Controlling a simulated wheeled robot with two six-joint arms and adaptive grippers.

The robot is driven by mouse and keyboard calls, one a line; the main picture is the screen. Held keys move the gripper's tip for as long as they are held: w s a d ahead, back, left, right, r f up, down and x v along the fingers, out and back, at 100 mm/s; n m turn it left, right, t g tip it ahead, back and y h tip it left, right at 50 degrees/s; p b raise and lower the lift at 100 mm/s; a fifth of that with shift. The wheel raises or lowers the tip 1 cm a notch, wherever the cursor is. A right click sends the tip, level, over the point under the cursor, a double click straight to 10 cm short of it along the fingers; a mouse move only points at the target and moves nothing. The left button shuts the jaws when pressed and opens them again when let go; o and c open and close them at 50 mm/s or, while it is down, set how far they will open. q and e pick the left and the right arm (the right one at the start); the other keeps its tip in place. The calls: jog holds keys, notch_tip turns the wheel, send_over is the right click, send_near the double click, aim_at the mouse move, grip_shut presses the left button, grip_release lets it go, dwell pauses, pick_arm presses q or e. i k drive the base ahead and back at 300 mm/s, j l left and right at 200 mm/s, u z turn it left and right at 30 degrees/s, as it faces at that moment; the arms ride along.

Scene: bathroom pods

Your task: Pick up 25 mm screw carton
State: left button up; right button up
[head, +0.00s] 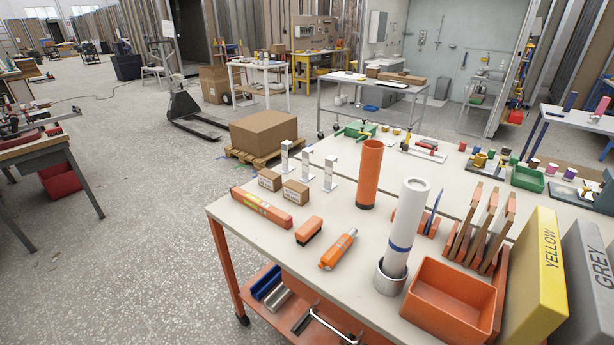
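Two small brown cardboard cartons stand side by side near the back left edge of the cream worktop. The rear-left carton (270,180) and the front-right carton (296,193) each carry a pale label. The print is too small to read, so I cannot tell which one is the 25 mm screw carton. Both sit upright on the table, close together. Neither of my grippers is in view.
An orange bin (447,298) is at front right.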

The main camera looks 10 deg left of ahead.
aim_at(271, 180)
jog(key=i+j+z, duration=0.3)
jog(key=j, duration=0.6)
jog(key=j+z, duration=0.3)
jog(key=j, duration=0.55)
jog(key=i+j+z, duration=0.1)
jog(key=j+z, duration=0.2)
jog(key=j, duration=3.75)
jog(key=i+z, duration=0.05)
